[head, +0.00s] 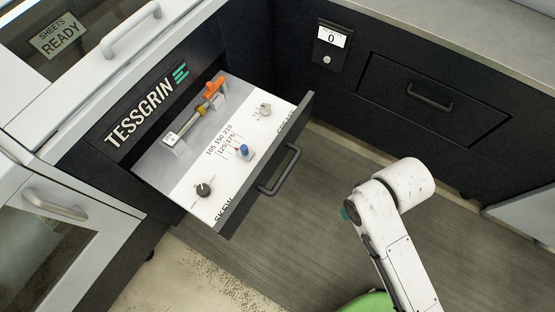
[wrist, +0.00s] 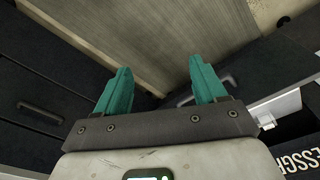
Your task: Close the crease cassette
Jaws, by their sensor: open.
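The crease cassette (head: 181,187) is a drawer pulled out of the dark TESSGRIN machine front in the head view. Its dark front panel has a grey bar handle (head: 279,170). My gripper shows teal fingers (wrist: 158,70) in the wrist view, spread apart with nothing between them. In the head view only a bit of teal shows behind my white arm, to the right of the cassette and apart from it. The cassette's dark front and handle also appear behind the right finger in the wrist view (wrist: 216,88).
Inside the cassette are an orange-handled tool (head: 214,87), a blue knob (head: 244,151) and a black SKEW knob (head: 204,190). A shut drawer (head: 432,97) and a counter display reading 0 (head: 332,37) are on the right cabinet. Grey floor matting (head: 300,240) lies clear before the cassette.

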